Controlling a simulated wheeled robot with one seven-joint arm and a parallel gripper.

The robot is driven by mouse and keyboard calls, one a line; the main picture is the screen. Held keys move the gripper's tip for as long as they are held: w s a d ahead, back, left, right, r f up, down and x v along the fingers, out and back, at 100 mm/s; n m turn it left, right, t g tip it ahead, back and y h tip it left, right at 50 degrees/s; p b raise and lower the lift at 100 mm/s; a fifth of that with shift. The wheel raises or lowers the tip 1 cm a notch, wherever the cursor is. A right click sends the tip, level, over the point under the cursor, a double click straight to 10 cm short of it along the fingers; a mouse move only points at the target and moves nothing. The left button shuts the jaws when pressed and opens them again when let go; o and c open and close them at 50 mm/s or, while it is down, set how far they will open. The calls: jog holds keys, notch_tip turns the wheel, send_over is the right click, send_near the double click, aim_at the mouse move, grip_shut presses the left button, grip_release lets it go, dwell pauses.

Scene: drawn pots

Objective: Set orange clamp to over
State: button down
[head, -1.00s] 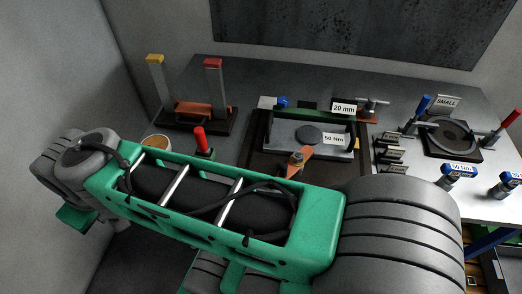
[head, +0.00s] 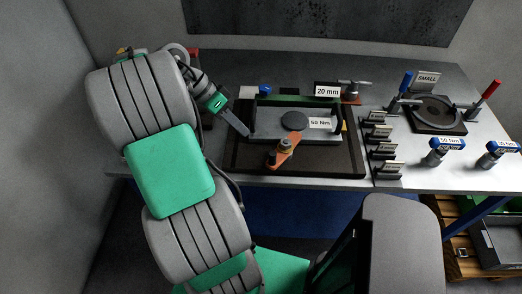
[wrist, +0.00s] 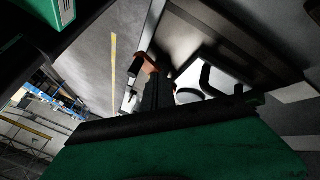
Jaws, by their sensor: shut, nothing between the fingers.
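The orange clamp (head: 286,148) is a flat bar with a bolt on it, set on the near part of the dark fixture (head: 330,165). It lies slanted, its far end toward the grey plate (head: 270,128) with a dark disc. My gripper (head: 248,133) is shut and empty, reaching in from the left to the plate's left side. In the head view it is apart from the clamp, up and left of it. In the wrist view the dark fingers (wrist: 158,95) point toward an orange piece (wrist: 146,62); I cannot tell whether they touch.
Several small dark blocks (head: 382,150) and blue-topped tools (head: 447,146) stand right of the fixture. A round clamp stand (head: 435,112) with blue and red handles is at the far right. My arm hides most of the red and yellow levers at the left.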

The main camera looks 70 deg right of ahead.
jog(key=x, duration=0.5)
jog(key=shift+s+f, duration=0.2)
jog(key=shift+s, duration=0.1)
jog(key=shift+s+a+r, duration=0.1)
jog(key=shift+s+a, duration=0.3)
jog(key=shift+s, duration=0.15)
jog(key=shift+s+a+r, duration=0.15)
jog(key=shift+s+a, duration=0.2)
jog(key=shift+s, duration=0.2)
jog(key=shift+s+a+f, duration=0.15)
jog(key=shift+s+a, duration=0.1)
jog(key=shift+s, duration=0.15)
